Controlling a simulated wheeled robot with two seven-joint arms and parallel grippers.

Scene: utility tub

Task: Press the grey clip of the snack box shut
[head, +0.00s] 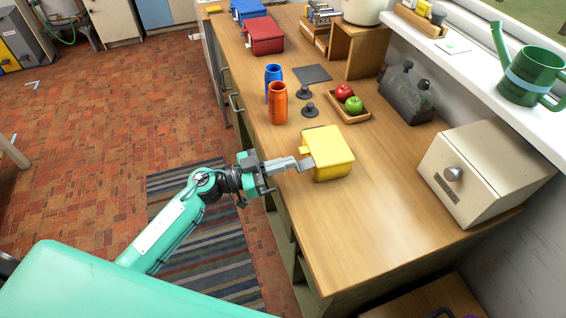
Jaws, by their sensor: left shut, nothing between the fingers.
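A yellow snack box (331,155) with a closed-looking lid stands on the wooden counter (375,215). My left gripper (307,163) is shut and empty, with its grey fingertips at the left side of the yellow box, touching it or very close. A small yellow tab shows just above the fingertips. I cannot tell the grey clip from the grey fingertips, which cover that side. My right gripper is not in view.
Orange (278,103) and blue (273,78) cups, dark knobbed weights (310,110) and a wooden tray (350,113) with two apples stand behind the box. Red (264,37) and blue (247,10) boxes stand farther back. A cream bread bin (480,170) is right. The front counter is clear.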

